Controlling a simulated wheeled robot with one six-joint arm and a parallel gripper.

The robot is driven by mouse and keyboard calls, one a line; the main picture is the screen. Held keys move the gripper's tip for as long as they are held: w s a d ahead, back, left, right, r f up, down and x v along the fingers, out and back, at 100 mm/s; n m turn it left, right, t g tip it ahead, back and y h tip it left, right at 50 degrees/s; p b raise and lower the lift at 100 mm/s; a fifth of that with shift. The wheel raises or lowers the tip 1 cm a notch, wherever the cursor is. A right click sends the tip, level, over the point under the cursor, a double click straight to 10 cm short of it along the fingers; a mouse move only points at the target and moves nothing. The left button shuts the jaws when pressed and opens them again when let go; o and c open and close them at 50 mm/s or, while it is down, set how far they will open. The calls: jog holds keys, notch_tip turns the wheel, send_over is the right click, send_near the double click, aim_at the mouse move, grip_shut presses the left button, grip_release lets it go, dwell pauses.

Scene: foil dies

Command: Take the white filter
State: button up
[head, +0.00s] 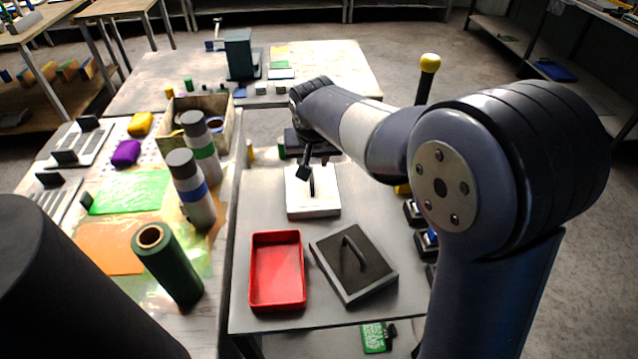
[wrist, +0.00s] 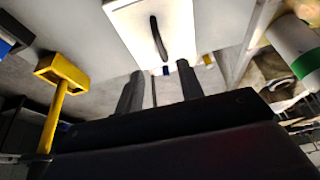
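The white filter (head: 300,202) is a flat white square block with a dark handle on top. It lies on the grey table behind the red tray and the dark-topped grey filter. In the wrist view the white filter (wrist: 178,22) is at the top, its dark handle curving upright near its middle. My gripper (head: 305,172) is over the far part of the filter in the head view, partly hidden by my arm. In the wrist view my gripper (wrist: 160,82) shows two dark fingers standing apart with nothing between them. The handle is beyond the fingertips.
A red tray (head: 277,303) and a grey filter with a black top (head: 379,277) lie in front on the same table. Flasks (head: 192,190) and a box stand left. A yellow part (wrist: 62,75) is left in the wrist view.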

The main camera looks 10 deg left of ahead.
aim_at(311, 176)
jog(key=p+x, duration=0.1)
jog(key=x, duration=0.7)
jog(key=shift+w+a+f, duration=0.1)
jog(key=shift+w+f, duration=0.05)
jog(key=shift+f, duration=0.05)
grip_shut()
dwell(0.5)
